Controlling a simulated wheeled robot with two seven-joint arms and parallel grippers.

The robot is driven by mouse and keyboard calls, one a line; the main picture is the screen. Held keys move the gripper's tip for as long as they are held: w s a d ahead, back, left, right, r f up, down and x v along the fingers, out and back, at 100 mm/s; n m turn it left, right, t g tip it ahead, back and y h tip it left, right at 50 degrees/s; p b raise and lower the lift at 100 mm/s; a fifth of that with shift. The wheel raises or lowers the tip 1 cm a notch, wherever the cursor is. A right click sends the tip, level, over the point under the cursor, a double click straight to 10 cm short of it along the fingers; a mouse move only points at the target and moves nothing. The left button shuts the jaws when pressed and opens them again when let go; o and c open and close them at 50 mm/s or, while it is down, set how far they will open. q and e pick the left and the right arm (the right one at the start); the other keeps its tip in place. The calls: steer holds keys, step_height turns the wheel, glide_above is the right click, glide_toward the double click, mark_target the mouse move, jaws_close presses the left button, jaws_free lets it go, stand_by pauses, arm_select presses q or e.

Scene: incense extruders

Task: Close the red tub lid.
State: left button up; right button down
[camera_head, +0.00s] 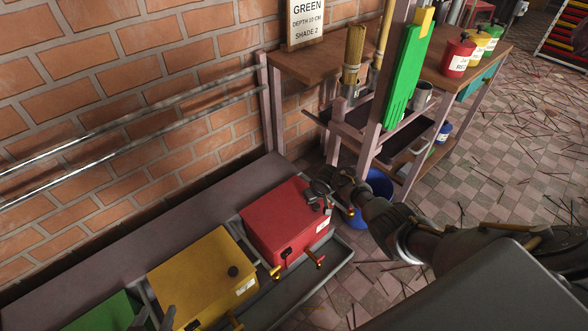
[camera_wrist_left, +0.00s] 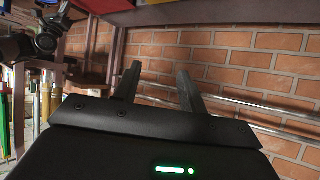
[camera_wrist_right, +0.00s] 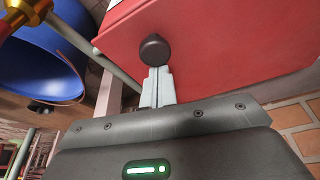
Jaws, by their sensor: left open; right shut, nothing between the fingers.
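The red tub (camera_head: 280,222) is a box on the low bench by the brick wall, in the head view. Its red lid looks flat on top; I see no clear gap. My right gripper (camera_head: 319,188) is at the lid's right end. In the right wrist view my right gripper (camera_wrist_right: 158,72) is shut and empty, its tips at the dark round knob (camera_wrist_right: 153,50) on the red surface (camera_wrist_right: 225,50); I cannot tell whether they touch. My left gripper (camera_head: 154,313) is open and empty at the bottom of the head view, before the yellow tub; its fingers (camera_wrist_left: 158,75) also show in the left wrist view.
The yellow tub (camera_head: 195,270) and green tub (camera_head: 100,313) stand left of the red one. A grey tray (camera_head: 335,253) runs along their front. A blue bucket (camera_head: 379,184) stands right of the red tub, beside the wooden shelf (camera_head: 310,68). Sticks litter the tiled floor.

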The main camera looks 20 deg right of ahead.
steer(key=shift+s+d, duration=0.1)
steer(key=shift+s, duration=0.4)
arm_select(q)
steer(key=shift+s+a+f+g+y, duration=0.2)
steer(key=shift+s+a+f+g, duration=0.15)
steer(key=shift+f+g, duration=0.15)
steer(key=shift+s+a+f+g+y, duration=0.2)
steer(key=shift+a+f+g, duration=0.1)
steer(key=shift+f+g, duration=0.15)
arm_select(e)
steer(key=shift+s+f, duration=0.1)
